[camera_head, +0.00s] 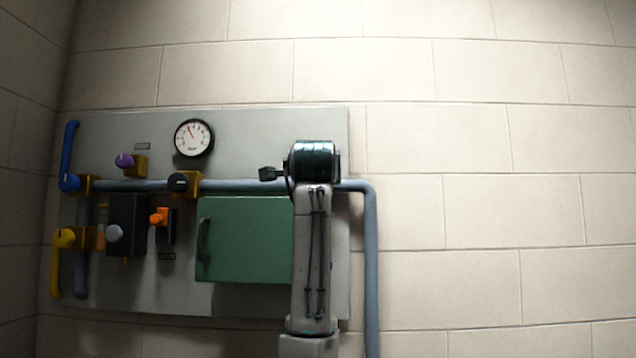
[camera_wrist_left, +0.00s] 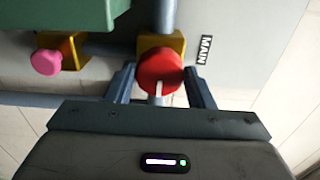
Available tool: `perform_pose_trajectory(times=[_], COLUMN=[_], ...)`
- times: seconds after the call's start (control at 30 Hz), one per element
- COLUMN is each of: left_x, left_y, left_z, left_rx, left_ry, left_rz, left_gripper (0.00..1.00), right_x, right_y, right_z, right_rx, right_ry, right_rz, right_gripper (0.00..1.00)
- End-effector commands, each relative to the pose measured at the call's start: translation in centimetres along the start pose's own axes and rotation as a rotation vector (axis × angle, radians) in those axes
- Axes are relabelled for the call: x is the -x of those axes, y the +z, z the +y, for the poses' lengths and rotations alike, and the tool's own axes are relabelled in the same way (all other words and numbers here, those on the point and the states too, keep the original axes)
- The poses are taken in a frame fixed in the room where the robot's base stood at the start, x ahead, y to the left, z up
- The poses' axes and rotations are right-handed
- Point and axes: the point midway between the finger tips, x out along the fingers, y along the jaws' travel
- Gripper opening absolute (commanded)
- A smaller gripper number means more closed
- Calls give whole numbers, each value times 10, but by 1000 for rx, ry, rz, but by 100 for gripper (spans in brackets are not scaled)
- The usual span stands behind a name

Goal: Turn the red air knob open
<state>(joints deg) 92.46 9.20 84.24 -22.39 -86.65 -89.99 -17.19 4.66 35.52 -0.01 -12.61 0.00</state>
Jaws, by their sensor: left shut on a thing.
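The red knob (camera_wrist_left: 160,72) is round with a white pointer mark, and sits on a yellow valve block (camera_wrist_left: 175,43) on a grey-blue pipe. The mark lies in line with the pipe, towards the bottom of the left wrist view. My left gripper (camera_wrist_left: 161,78) has a finger on either side of the knob and is shut on it. A "MAIN" label (camera_wrist_left: 205,49) is on the panel beside the valve. In the head view my left arm covers the red knob and the gripper's fingers. My right gripper is not in view.
The grey panel (camera_head: 240,135) carries a gauge (camera_head: 194,138), a green cabinet (camera_head: 245,240) and several valves. A blue lever (camera_head: 70,155) and a yellow lever (camera_head: 57,270) are at its left. A pink knob (camera_wrist_left: 46,62) sits near the cabinet. A pipe (camera_head: 371,270) runs down at the right.

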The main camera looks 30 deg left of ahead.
Motion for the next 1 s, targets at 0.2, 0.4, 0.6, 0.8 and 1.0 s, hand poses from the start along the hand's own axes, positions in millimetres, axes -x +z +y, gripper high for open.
perform_pose_trajectory(times=[0.2, 0.4, 0.6, 0.8, 1.0], left_x=[-1, -1, 7, 43, 82], left_y=[-2, -1, -1, -2, -2], left_z=[3, 2, 3, 6, 5], left_rx=[-2, 0, 0, 1, 2], left_ry=[7, 5, 1, -1, 0], left_rz=[2, 1, 1, 3, 4], left_gripper=[68, 70, 70, 70, 70], right_x=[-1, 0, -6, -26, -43], right_y=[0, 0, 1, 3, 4], right_z=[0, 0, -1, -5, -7], right_rx=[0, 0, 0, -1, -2], right_ry=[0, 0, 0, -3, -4], right_rz=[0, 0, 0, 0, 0], right_gripper=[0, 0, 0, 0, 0])
